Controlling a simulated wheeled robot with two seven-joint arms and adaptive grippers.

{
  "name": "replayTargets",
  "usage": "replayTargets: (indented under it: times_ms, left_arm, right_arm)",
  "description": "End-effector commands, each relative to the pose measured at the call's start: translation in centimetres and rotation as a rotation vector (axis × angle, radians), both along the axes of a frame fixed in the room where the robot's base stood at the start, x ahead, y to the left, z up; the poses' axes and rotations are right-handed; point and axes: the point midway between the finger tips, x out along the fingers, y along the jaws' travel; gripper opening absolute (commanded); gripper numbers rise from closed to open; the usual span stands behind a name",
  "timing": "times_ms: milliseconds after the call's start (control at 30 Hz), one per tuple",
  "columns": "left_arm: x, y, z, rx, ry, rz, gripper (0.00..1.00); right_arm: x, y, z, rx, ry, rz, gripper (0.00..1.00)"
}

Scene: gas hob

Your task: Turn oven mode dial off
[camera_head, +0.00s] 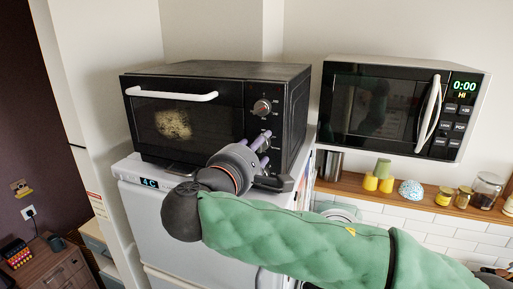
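The black oven (215,75) stands on top of a white appliance, its door shut. Its right-hand panel carries a column of dials. The top silver dial (262,107) is in plain view. The panel below it is partly hidden by my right gripper (265,145), whose arm in a green sleeve comes in from the right. Its purple fingers are at the middle and lower part of the panel, at or very near a dial there. I cannot tell whether they touch it or grip it. The dial markings are too small to read. My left gripper is not in view.
A microwave (390,108) showing 0:00 is at the right, above a wooden shelf (400,193) with yellow cups (378,182), a patterned bowl (411,190) and jars. The white appliance (160,215) under the oven has a small display. A wooden cabinet (55,270) stands at lower left.

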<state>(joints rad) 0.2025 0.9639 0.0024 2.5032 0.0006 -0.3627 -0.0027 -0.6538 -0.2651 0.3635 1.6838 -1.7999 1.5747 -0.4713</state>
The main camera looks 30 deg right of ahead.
Motion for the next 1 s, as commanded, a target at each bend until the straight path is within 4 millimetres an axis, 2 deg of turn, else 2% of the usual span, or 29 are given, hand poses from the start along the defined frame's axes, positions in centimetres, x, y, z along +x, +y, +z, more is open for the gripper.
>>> replayTargets:
  times_ms: [400,600,1000]
  left_arm:
    - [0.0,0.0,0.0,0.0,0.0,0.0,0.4]
    - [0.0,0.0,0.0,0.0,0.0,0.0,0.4]
    - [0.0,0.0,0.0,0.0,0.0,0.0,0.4]
  right_arm:
    - [-4.5,5.9,0.3,-0.001,0.0,0.006,0.56]
    - [-6.3,8.1,0.5,-0.001,0.0,0.005,0.56]
    - [-7.1,8.9,0.5,-0.001,0.0,0.001,0.56]
